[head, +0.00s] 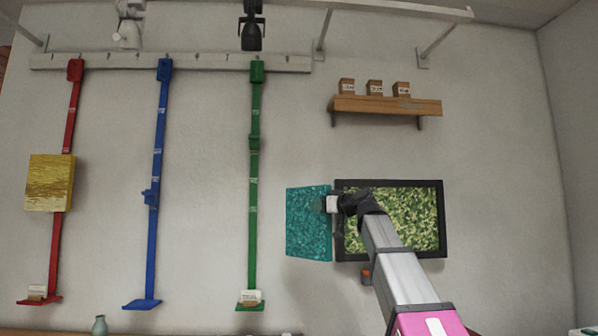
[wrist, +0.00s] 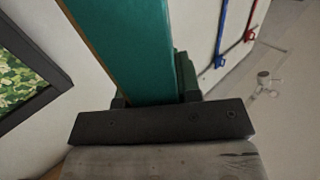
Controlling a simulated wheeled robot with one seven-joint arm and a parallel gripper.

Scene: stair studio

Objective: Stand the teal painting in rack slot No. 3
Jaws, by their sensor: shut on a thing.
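The teal painting (head: 308,222) is a teal mottled panel, held up in front of the wall in the head view, just left of a black-framed picture. My gripper (head: 331,204) is shut on its right edge. In the wrist view the teal painting (wrist: 128,45) runs away upward from between the fingers of my gripper (wrist: 155,98), with its narrow side toward the camera. I cannot make out a rack or a slot No. 3 in either view.
A black-framed green camouflage picture (head: 412,218) hangs behind my arm. Red (head: 72,115), blue (head: 158,120) and green (head: 254,180) rails hang at left, with a yellow painting (head: 50,182) on the red one. A wooden shelf (head: 385,105) with small boxes is above.

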